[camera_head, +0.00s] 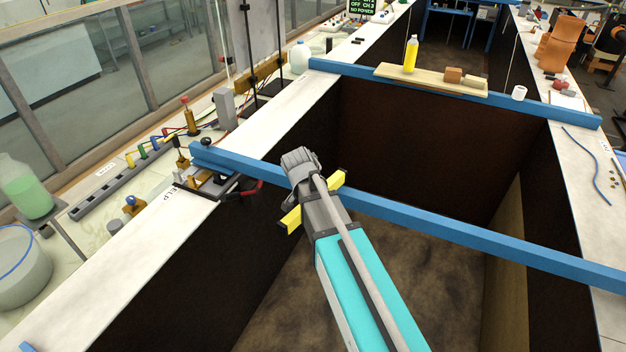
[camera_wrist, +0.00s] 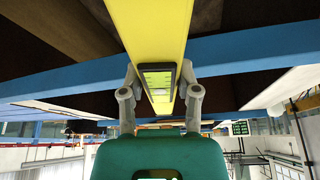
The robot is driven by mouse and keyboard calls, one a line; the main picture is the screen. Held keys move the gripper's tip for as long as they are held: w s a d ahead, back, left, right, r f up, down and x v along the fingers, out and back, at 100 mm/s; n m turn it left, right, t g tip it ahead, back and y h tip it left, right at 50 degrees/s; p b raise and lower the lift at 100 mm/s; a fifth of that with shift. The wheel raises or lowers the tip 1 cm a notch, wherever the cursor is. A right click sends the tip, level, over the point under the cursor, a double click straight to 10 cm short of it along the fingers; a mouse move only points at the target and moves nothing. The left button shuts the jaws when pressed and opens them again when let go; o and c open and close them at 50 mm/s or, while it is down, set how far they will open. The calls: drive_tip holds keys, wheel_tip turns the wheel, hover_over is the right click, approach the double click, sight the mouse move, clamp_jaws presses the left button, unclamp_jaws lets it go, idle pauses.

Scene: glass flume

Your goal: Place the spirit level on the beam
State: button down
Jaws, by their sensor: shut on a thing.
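The yellow spirit level (camera_head: 292,219) is held in my gripper (camera_head: 318,207). In the head view its two ends stick out on either side of my wrist, and the middle is hidden. In the wrist view the level (camera_wrist: 150,30) runs up from between the fingers of my gripper (camera_wrist: 160,88), with its green vial facing the camera. The nearer blue beam (camera_head: 440,228) spans the flume. The level appears across this beam at a steep angle; I cannot tell whether they touch. The beam also shows behind the level in the wrist view (camera_wrist: 245,83).
A second blue beam (camera_head: 545,107) lies farther back, bearing a board (camera_head: 391,75) with a yellow bottle (camera_head: 411,56) and small blocks. Clamps and cables (camera_head: 210,182) crowd the nearer beam's left end. The flume (camera_head: 400,270) is open below, and the beam's right stretch is bare.

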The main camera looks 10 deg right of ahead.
drive_tip(key=r+n+p, duration=0.1)
drive_tip(key=n, duration=0.1)
drive_tip(key=a+r+n+t+y+p, duration=0.1)
drive_tip(key=r+n+p, duration=0.1)
drive_tip(key=n, duration=0.1)
drive_tip(key=shift+r+y, duration=0.2)
drive_tip(key=shift+y, duration=0.1)
drive_tip(key=w+a+r+n+g+y+p, duration=0.1)
drive_tip(key=a+r+n+y+p, duration=0.2)
drive_tip(key=n, duration=1.2)
drive_tip(key=shift+a+r+n+y+p, duration=0.25)
drive_tip(key=shift+r+y+p, duration=1.05)
drive_tip(key=shift+r+p, duration=1.35)
drive_tip(key=shift+f, duration=0.1)
drive_tip(key=shift+w+d, duration=0.1)
drive_tip(key=w+d+f+b, duration=0.1)
drive_tip(key=w+f+b, duration=0.2)
drive_tip(key=w, duration=0.1)
drive_tip(key=w+d+f+b, duration=0.2)
drive_tip(key=w+f+b, duration=0.1)
drive_tip(key=w, duration=0.1)
drive_tip(key=w+d+f+b, duration=0.1)
drive_tip(key=w+f+b, duration=0.2)
drive_tip(key=w, duration=0.1)
drive_tip(key=shift+d, duration=0.4)
